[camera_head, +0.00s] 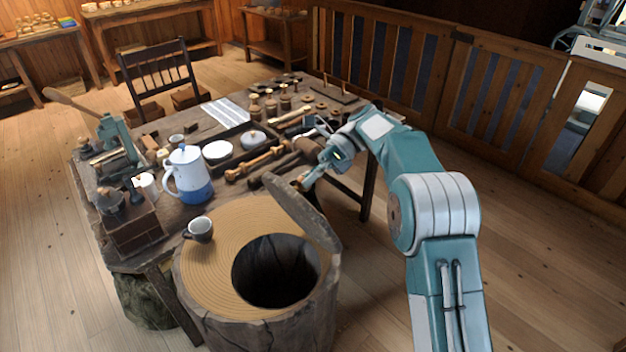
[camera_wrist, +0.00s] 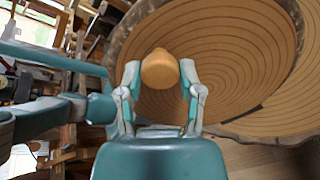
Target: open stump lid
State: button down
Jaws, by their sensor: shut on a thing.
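The stump (camera_head: 215,275) stands in front of the table, with a ringed tan top and a round dark opening. Its lid (camera_head: 303,212) is raised and steeply tilted at the right side of the opening, seen nearly edge-on. In the wrist view the lid (camera_wrist: 225,55) shows its ringed tan face. My gripper (camera_head: 301,183) is at the lid's outer side, shut on the lid's rounded wooden knob (camera_wrist: 160,72), with one finger on each side. In the head view the knob is small and partly covered by the gripper.
A grey cup (camera_head: 200,229) stands on the stump top, left of the opening. The table (camera_head: 130,258) behind holds a white and blue pot (camera_head: 187,175), bowls and several turned wooden pieces. A wooden railing (camera_head: 430,75) runs behind my arm. The floor at right is clear.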

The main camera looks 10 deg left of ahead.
jog(key=shift+f, duration=0.35)
jog(key=shift+c, duration=1.3)
grip_release()
jog(key=shift+r, duration=0.25)
